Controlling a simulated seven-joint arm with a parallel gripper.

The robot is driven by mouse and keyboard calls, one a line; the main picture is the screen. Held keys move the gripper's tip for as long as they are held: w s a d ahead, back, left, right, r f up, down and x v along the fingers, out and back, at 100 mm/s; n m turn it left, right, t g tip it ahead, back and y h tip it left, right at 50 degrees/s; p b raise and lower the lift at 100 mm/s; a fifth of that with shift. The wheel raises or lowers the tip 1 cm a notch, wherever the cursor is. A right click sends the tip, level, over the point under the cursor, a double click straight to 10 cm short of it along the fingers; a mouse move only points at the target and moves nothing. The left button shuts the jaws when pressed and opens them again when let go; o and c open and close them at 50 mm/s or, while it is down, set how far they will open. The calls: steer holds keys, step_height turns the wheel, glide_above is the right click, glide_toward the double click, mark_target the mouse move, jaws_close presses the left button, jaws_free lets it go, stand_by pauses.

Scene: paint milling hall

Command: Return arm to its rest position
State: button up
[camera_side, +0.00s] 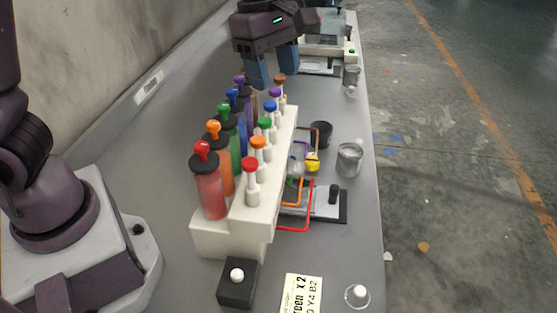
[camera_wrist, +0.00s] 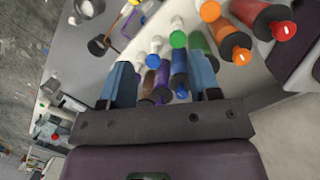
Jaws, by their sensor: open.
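My gripper (camera_side: 272,72) is at the far end of the colour rack in the side view, with its two blue fingers pointing down. In the wrist view my gripper (camera_wrist: 163,82) shows its fingers spread apart. The purple and brown topped bottles at the rack's far end lie near the fingers in the picture; I see no grip on any of them. My arm's base stands at the left in the side view.
A white rack (camera_side: 215,238) holds several coloured cylinders and plungers. A metal cup (camera_side: 349,160), a black cup (camera_side: 320,134) and a scale-like plate (camera_side: 330,207) stand right of it. A black block with a white knob (camera_side: 237,283) and a label card (camera_side: 301,296) are in front.

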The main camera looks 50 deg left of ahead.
steer(key=s+a+r+m+t+y, duration=0.1)
steer(key=s+a+r+m+t, duration=0.1)
steer(key=s+m, duration=0.7)
steer(key=s+a+r+m+t+y, duration=0.1)
steer(key=s+a+r+m+t, duration=0.1)
steer(key=s+m, duration=0.6)
steer(key=r+m, duration=0.1)
steer(key=m, duration=0.1)
steer(key=shift+s+a+m+t, duration=0.15)
steer(key=shift+s+m+t, duration=0.15)
steer(key=shift+s+m, duration=0.1)
steer(key=shift+r, duration=0.1)
steer(key=shift+c, duration=0.5)
